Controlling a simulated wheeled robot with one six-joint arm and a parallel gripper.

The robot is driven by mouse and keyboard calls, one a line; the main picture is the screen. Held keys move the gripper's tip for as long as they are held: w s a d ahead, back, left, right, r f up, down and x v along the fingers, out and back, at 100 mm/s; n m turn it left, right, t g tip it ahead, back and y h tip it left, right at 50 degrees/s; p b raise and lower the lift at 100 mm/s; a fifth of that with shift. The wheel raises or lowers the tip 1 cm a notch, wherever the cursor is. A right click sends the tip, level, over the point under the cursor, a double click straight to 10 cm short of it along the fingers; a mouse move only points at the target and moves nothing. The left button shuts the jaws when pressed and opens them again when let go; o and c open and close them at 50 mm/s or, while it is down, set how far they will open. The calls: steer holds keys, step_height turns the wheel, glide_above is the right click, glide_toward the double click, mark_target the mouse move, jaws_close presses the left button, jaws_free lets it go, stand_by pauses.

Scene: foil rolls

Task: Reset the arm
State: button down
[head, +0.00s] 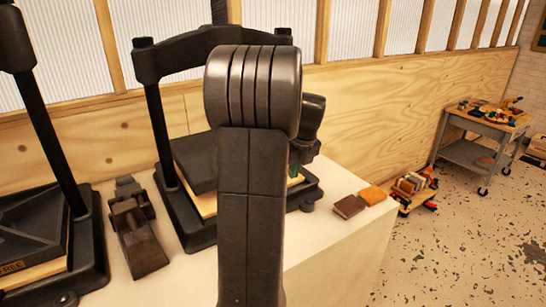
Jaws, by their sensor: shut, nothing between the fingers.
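My arm rises through the middle of the head view. Its upright dark link and ribbed round joint stand in front of the white bench (336,232). Part of a further dark link shows just right of the joint, above the press base. My gripper cannot be made out; the arm hides that area. No foil roll can be made out.
A black press (157,128) stands behind my arm, with another press (45,140) at the left. A dark metal tool (136,225) lies between them. A brown block (348,206) and an orange block (372,195) lie near the bench's right edge. A cart (472,155) stands far right, beyond open floor.

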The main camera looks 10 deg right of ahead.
steer(key=shift+f, duration=0.15)
steer(key=x, duration=0.3)
steer(key=w+x, duration=0.1)
steer(key=x, duration=0.3)
steer(key=w+a+x, duration=0.1)
steer(key=x, duration=0.2)
steer(key=shift+w+p, duration=0.25)
steer(key=shift+p, duration=0.1)
steer(key=shift+w+a, duration=0.25)
steer(key=shift+w, duration=0.35)
steer(key=shift+s+r, duration=0.1)
steer(key=shift+r, duration=0.15)
